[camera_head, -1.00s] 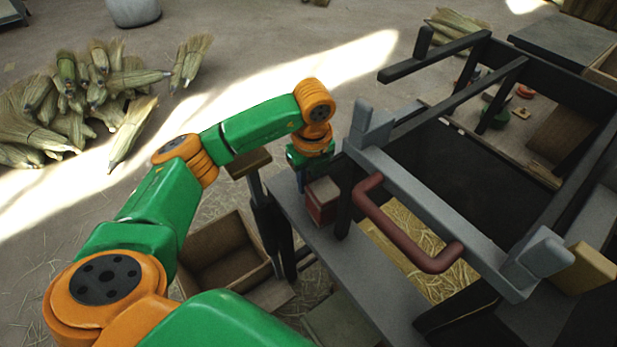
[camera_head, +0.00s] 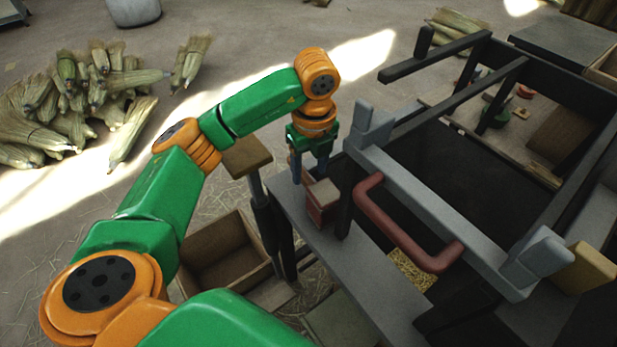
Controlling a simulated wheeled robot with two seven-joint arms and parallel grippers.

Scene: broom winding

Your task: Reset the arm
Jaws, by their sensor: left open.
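My left arm, green and orange, comes in from the left and bends down at its wrist. My left gripper (camera_head: 311,172) points down above the near left part of the grey bench (camera_head: 362,278). Its two dark fingers are apart and nothing shows between them. A small red box with a pale top (camera_head: 322,201) stands on the bench just below and right of the fingers. Another reddish piece is partly hidden behind the gripper. My right gripper is not in view.
A dark frame with a grey bar (camera_head: 430,210) and a red-brown handle (camera_head: 405,232) stands right of the gripper. A small brown pad on a post (camera_head: 247,157) and an open wooden box (camera_head: 222,256) stand left of the bench. Corn-like bundles (camera_head: 75,105) lie on the floor at the far left.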

